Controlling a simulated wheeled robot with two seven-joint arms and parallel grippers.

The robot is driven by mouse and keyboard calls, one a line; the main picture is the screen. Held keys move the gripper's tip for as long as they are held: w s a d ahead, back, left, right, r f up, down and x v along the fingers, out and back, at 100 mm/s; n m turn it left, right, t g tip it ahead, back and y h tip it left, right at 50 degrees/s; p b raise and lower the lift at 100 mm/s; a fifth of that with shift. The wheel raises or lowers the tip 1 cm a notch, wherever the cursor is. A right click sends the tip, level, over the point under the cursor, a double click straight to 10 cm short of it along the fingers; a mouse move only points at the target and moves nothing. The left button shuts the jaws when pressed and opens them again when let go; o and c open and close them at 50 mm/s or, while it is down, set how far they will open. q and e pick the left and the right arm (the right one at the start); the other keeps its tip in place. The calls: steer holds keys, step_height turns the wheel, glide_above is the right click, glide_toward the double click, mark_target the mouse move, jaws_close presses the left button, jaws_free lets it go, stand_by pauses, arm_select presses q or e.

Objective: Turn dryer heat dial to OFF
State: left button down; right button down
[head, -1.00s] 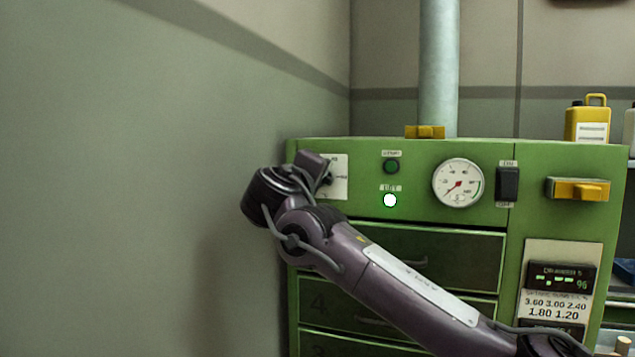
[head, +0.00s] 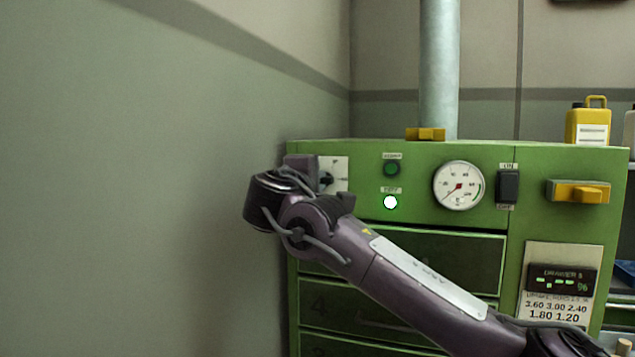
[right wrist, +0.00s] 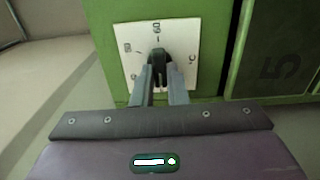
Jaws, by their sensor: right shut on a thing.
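The heat dial is a dark knob (right wrist: 159,58) on a white scale plate (right wrist: 185,45) at the upper left of the green dryer (head: 440,152). The plate also shows in the head view (head: 341,165), partly covered by my arm. My right gripper (right wrist: 159,78) is shut on the knob, one finger on each side. In the right wrist view the knob stands about upright, towards the top mark of the scale.
Drawers (head: 440,262) lie below. A grey wall (head: 130,200) is close on the left.

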steer(key=c, duration=1.5)
jaws_free()
steer(key=shift+a, duration=0.1)
arm_select(q)
steer(key=shift+w+r, duration=0.15)
steer(key=shift+w, duration=0.05)
arm_select(e)
steer(key=shift+o, duration=0.3)
